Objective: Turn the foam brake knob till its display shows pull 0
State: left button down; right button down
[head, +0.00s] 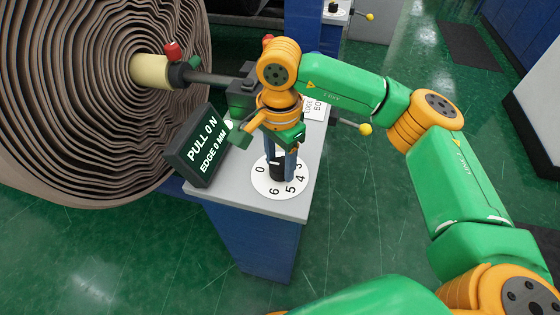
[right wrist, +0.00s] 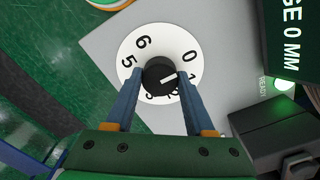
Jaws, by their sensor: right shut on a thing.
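The brake knob (right wrist: 158,78) is black with a white pointer line and stands on a white numbered dial (right wrist: 130,48). In the right wrist view the pointer aims between the 0 and the 1. In the head view the knob (head: 277,170) stands on the grey top of a blue cabinet. The dark display (head: 197,145) reads PULL 0 N and EDGE 0 MM. My right gripper (right wrist: 157,85) points down with its blue fingers on either side of the knob, shut on it; it also shows in the head view (head: 283,160). My left gripper is out of view.
A large wrapped foam roll (head: 80,110) fills the left, its cream core on a shaft (head: 215,80). A green lit READY lamp (right wrist: 285,83) is near the display. A yellow-ended lever (head: 365,129) sticks out right of the cabinet (head: 250,235). Green floor lies around.

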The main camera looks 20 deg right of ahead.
aim_at(280, 165)
jog(key=shift+r, duration=0.1)
jog(key=shift+c, duration=1.3)
grip_release()
notch_tip(280, 165, up, 7)
jog(key=shift+r, duration=0.1)
